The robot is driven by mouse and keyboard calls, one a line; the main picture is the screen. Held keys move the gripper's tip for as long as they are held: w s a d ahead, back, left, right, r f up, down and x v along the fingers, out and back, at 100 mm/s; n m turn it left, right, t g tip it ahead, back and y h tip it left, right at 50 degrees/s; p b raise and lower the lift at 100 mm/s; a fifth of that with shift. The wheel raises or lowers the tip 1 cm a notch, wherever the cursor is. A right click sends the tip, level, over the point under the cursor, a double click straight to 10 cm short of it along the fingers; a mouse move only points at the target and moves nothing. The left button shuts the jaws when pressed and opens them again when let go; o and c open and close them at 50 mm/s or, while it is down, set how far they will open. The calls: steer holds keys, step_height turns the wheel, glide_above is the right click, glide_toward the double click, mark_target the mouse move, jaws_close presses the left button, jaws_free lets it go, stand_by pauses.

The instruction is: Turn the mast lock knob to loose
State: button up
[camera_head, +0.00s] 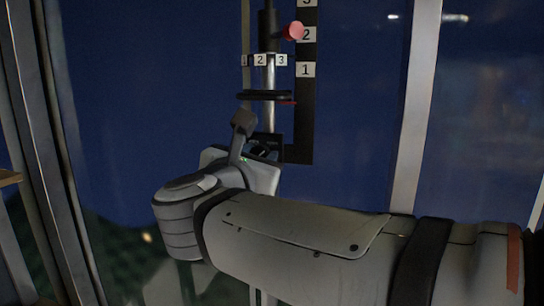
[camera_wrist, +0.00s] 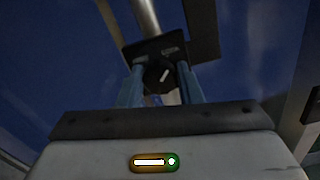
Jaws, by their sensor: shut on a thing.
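The mast lock knob (camera_wrist: 154,78) is a round black knob with a white pointer line, below a dark plate (camera_wrist: 150,48) in the wrist view. Small marks sit at the plate's left and right, too small to read. The pointer slants up to the right. My gripper (camera_wrist: 161,80) has its two blue fingers on either side of the knob and is shut on it. The silver mast pole (camera_head: 270,72) rises above.
A pink-red knob (camera_head: 292,31) sticks out on the upper mast. A black disc (camera_head: 265,95) with a red pointer is around the pole. A black strip (camera_head: 304,120) numbered 1 to 3 stands right of it. A light upright post (camera_head: 414,110) stands further right.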

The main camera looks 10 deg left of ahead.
steer(key=shift+f+n+b, duration=0.1)
steer(key=shift+n+b, duration=0.2)
steer(key=n, duration=1.6)
steer(key=shift+a+n+p, duration=0.2)
steer(key=shift+n+p, duration=0.2)
steer(key=shift+n, duration=0.3)
